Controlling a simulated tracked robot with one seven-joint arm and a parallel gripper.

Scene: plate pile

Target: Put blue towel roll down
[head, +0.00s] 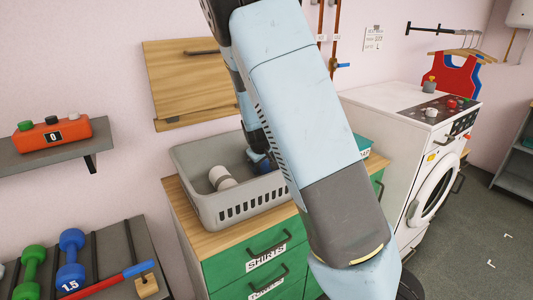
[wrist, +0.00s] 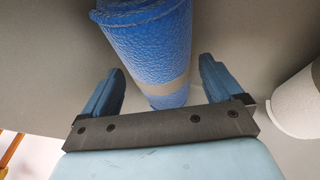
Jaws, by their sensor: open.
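The blue towel roll (wrist: 150,45) has a pale band around it and lies in the grey basket (head: 245,208). In the wrist view it runs from the top edge down between the fingers of my gripper (wrist: 160,78). The fingers are open, one on each side, with a gap between each finger and the roll. In the head view my arm hides most of the gripper, and only a small dark and blue patch shows inside the basket.
A white roll (wrist: 300,100) lies to the right in the wrist view; it also shows in the basket (head: 222,178). The basket stands on a wooden-topped green cabinet (head: 245,262). A washing machine (head: 405,130) is at the right, and a wooden wall panel (head: 185,75) hangs behind.

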